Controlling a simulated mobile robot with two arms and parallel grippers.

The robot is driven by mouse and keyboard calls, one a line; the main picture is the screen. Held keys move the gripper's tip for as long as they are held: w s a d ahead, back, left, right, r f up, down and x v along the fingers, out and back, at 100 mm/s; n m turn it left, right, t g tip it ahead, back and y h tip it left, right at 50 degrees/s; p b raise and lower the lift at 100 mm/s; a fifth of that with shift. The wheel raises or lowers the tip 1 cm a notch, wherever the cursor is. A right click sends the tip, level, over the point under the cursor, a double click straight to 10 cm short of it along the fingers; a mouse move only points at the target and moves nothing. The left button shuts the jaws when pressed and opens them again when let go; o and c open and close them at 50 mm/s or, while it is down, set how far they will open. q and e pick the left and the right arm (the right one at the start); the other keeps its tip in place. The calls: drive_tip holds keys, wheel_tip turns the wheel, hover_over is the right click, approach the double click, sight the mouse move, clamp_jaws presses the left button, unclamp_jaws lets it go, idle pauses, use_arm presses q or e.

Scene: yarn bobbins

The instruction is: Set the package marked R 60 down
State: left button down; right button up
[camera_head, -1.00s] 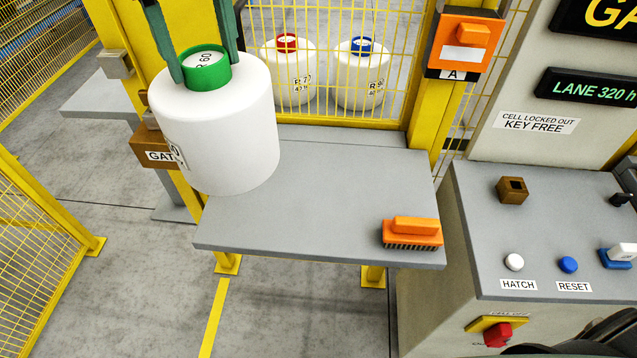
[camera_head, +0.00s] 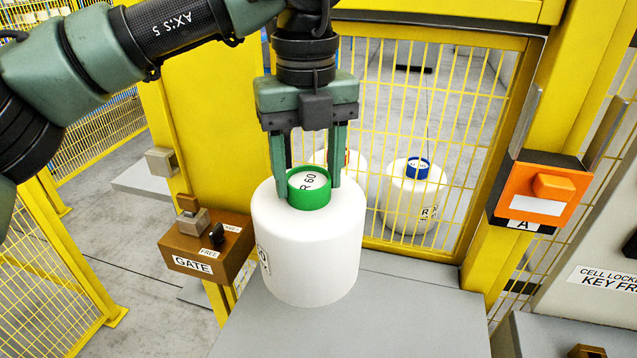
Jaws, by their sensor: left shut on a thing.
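The package marked R 60 (camera_head: 308,250) is a white bobbin with a green collar (camera_head: 309,190) on top. It is upright over the left back part of the grey table (camera_head: 400,325); I cannot tell whether its base touches the surface. My left gripper (camera_head: 309,180) comes down from above, its two fingers shut on the green collar from either side. My right gripper is not in view.
A yellow mesh fence (camera_head: 455,110) stands behind the table. Behind it is a bobbin with a blue collar (camera_head: 412,195) and another, mostly hidden. A brown GATE box (camera_head: 205,250) is left of the package. An orange box marked A (camera_head: 540,192) is on the right post.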

use_arm(q)
wheel_tip(320, 180, down, 14)
drive_tip(key=p, duration=0.3)
drive_tip(key=shift+w+p, duration=0.15)
drive_tip(key=shift+p, duration=0.15)
wheel_tip(320, 180, down, 3)
drive_tip(key=shift+f+p, duration=0.15)
drive_tip(key=shift+p, duration=0.55)
drive_tip(key=shift+f, duration=0.35)
drive_tip(key=shift+f, duration=0.15)
drive_tip(key=c, duration=0.5)
unclamp_jaws()
